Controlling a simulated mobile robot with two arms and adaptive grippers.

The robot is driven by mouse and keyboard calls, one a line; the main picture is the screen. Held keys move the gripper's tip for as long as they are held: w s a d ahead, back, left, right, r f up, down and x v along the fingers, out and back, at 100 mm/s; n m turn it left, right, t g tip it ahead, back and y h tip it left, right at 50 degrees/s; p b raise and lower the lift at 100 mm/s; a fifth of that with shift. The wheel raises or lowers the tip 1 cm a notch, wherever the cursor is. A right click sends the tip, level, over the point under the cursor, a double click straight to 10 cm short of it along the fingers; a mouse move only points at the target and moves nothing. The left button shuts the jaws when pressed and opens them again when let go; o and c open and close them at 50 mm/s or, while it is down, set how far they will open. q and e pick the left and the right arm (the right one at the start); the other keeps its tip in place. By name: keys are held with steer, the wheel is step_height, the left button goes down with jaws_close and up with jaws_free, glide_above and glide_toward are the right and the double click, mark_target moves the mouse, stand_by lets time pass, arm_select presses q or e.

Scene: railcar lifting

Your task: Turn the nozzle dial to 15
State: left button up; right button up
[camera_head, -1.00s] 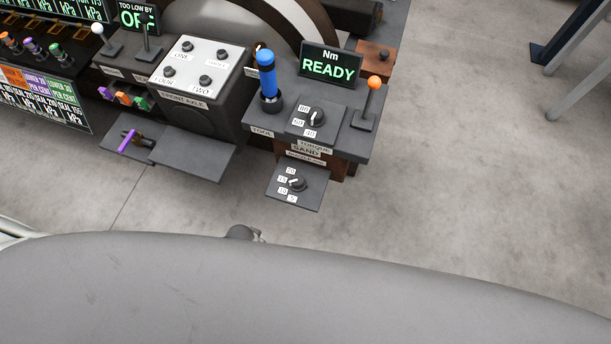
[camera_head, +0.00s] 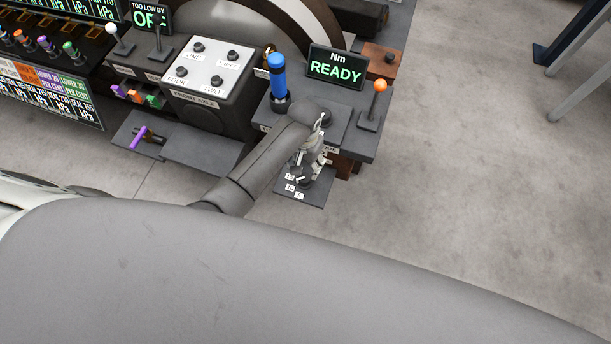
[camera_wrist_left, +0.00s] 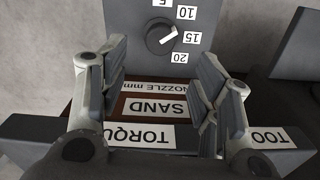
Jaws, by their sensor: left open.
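The nozzle dial (camera_wrist_left: 158,37) is a dark round knob with a white mark, on a grey plate (camera_wrist_left: 125,20) labelled 5, 10, 15 and 20. In the left wrist view the mark points right, roughly toward the 15 label (camera_wrist_left: 191,38); I cannot tell if it is exact. My left gripper (camera_wrist_left: 160,58) is open and empty, its fingers on either side of the line to the dial, with the dial beyond the tips. In the head view the left gripper (camera_head: 303,172) is over the nozzle plate (camera_head: 315,193) and hides most of the dial. My right gripper is not in view.
A torque panel partly covered by my arm, a blue handle (camera_head: 278,78), an orange-knobbed lever (camera_head: 379,88) and a READY display (camera_head: 335,67) stand behind the gripper.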

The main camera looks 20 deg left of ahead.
mark_target(305, 177)
arm_select(q)
step_height(305, 177, down, 10)
steer(key=shift+r+b, duration=0.1)
steer(key=shift+b, duration=0.85)
steer(key=c, duration=1)
steer(key=shift+c, duration=0.2)
